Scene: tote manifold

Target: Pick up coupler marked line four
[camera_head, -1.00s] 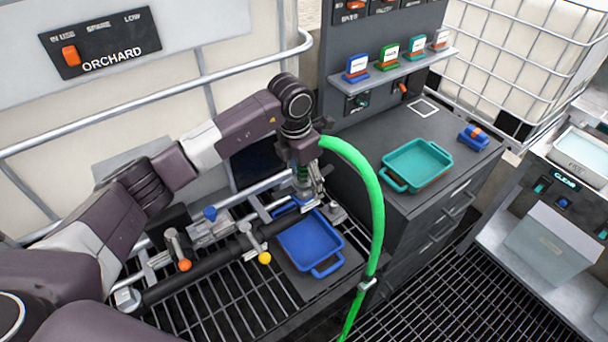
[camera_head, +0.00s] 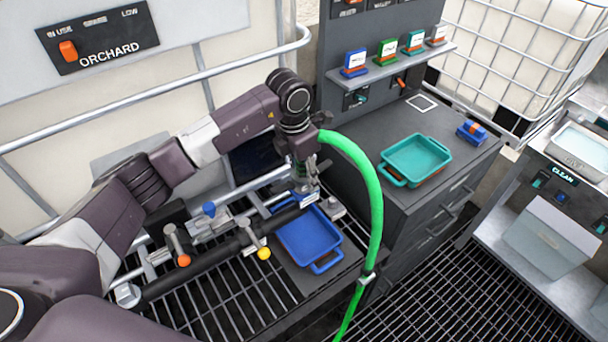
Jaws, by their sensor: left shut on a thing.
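My left gripper (camera_head: 307,186) points down at the back end of the metal manifold, just behind the blue tray (camera_head: 322,228). It is shut on a small blue coupler (camera_head: 306,198) with a pale label, partly hidden by the fingers. The label is too small to read, so I cannot tell whether it says line four. I cannot tell whether the coupler still touches the manifold. My right gripper is not in view.
A green hose (camera_head: 374,190) hangs right of my left wrist. Levers with orange (camera_head: 183,261) and yellow (camera_head: 264,254) knobs stand in front. A teal tray (camera_head: 416,160) and a blue-orange block (camera_head: 472,133) sit on the dark cabinet. Labelled holders line the shelf (camera_head: 385,72).

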